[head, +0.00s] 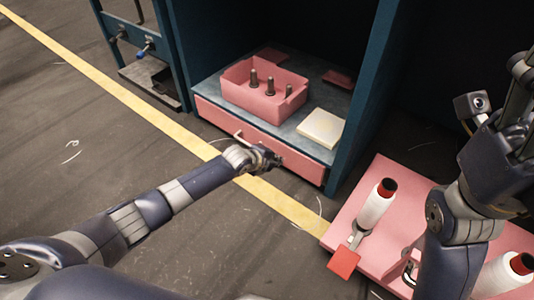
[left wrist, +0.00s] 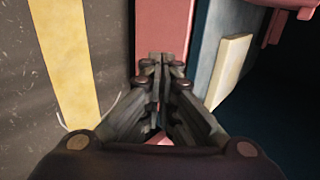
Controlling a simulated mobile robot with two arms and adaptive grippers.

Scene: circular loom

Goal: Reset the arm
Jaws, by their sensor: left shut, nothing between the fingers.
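My left arm reaches in from the left in the head view. Its gripper (head: 270,160) is in front of the pink drawer front (head: 220,122), to the right of the metal handle (head: 239,138). In the left wrist view the fingers of this gripper (left wrist: 168,62) are together with nothing between them, and the pink drawer front (left wrist: 162,25) lies beyond their tips. I cannot tell whether they touch it. My right arm is raised at the right edge of the head view. Its gripper (head: 523,90) is partly cut off, and its opening is unclear.
The blue cabinet shelf holds a pink bin (head: 235,98) with several dark pegs and a cream block (head: 321,128). A pink platform (head: 380,178) with white, red-topped spools (head: 375,208) stands at the right. The floor at left is open, crossed by a yellow line (head: 130,98).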

